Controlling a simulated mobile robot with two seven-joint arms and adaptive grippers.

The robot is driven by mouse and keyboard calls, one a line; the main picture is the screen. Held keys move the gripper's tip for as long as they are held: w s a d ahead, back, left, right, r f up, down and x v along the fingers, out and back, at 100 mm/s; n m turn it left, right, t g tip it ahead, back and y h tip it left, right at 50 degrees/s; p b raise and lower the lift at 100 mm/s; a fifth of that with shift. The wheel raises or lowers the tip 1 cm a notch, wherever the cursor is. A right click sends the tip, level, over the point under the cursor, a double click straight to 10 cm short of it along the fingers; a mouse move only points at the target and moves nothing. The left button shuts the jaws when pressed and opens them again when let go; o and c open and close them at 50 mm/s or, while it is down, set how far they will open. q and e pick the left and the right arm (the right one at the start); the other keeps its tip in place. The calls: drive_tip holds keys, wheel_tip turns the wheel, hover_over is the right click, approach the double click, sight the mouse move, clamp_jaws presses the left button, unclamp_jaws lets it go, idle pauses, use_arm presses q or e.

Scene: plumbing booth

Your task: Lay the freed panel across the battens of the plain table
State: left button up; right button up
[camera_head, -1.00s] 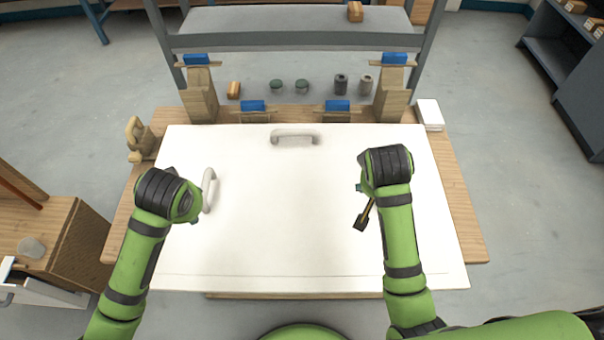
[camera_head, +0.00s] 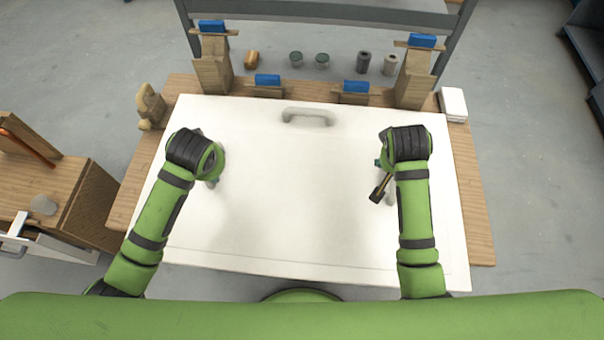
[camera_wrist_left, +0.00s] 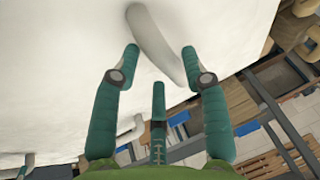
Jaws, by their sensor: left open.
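The white panel (camera_head: 300,190) lies flat over a wooden table (camera_head: 478,215) and covers most of its top. No battens show. A far handle (camera_head: 306,117) is on the panel. My left gripper (camera_head: 212,165) is at the panel's left handle, mostly hidden by the wrist. In the left wrist view my left gripper (camera_wrist_left: 160,50) is open, with the pale left handle (camera_wrist_left: 150,35) between or just beyond its fingertips; contact is unclear. My right gripper (camera_head: 382,175) is over the panel's right side; its fingers are mostly hidden and I cannot tell its opening.
Wooden posts (camera_head: 213,75) with blue pieces stand behind the panel. Several small jars and cylinders (camera_head: 363,62) stand further back. A white block (camera_head: 453,104) sits at the table's back right corner. A wooden cabinet (camera_head: 50,190) with a cup stands at left.

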use_arm(q)
drive_tip(key=shift+x, duration=1.35)
use_arm(e)
drive_tip(key=shift+x, duration=1.35)
use_arm(q)
drive_tip(key=c, duration=0.8)
use_arm(e)
drive_tip(key=shift+r, duration=0.1)
drive_tip(key=c, duration=0.8)
use_arm(q)
clamp_jaws()
use_arm(e)
clamp_jaws()
use_arm(q)
drive_tip(key=shift+r, duration=0.15)
use_arm(e)
drive_tip(key=shift+r, duration=0.1)
